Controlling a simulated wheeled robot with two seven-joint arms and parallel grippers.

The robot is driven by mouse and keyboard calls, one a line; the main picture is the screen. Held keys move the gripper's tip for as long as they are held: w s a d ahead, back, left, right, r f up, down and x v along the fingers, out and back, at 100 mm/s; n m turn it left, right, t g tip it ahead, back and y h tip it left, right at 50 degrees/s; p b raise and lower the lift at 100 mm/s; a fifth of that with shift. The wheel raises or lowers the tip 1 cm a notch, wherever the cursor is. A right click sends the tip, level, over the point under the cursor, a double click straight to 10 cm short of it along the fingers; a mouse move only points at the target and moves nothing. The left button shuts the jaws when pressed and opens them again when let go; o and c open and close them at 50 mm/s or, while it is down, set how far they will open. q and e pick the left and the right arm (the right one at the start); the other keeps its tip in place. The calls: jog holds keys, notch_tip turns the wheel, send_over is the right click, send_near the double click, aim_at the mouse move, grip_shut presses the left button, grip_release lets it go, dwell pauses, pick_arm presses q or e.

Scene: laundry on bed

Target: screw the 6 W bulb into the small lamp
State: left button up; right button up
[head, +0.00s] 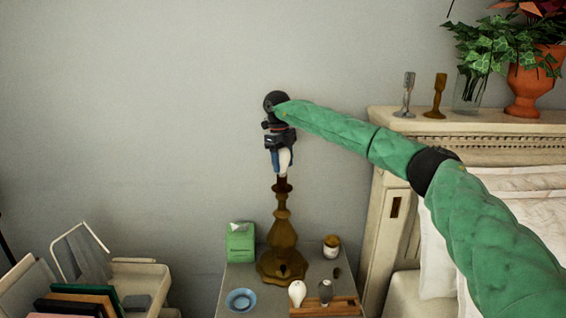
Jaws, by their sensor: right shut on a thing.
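The small lamp (281,232) is a brown turned column on a round base, upright on the nightstand, without a shade. Its dark socket (283,186) is at the top. My right gripper (280,163) points down directly over the socket and is shut on a white bulb (286,160). The fingers hide part of the bulb. Its lower end meets the socket in the picture, but I cannot tell whether it is seated, and no wattage mark is readable. My left gripper is out of view.
A wooden tray (343,306) on the nightstand holds a white bulb (297,293) and a grey bulb (326,291). A green tissue box (240,243), blue dish (241,300) and small jar (331,246) stand near the lamp.

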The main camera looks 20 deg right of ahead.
dwell(0.3)
jog(key=shift+m, duration=1.8)
jog(key=m, duration=0.2)
jog(key=shift+a+m+y, duration=0.1)
jog(key=shift+m+y, duration=0.2)
jog(key=shift+y, duration=0.1)
jog(key=o, duration=1.1)
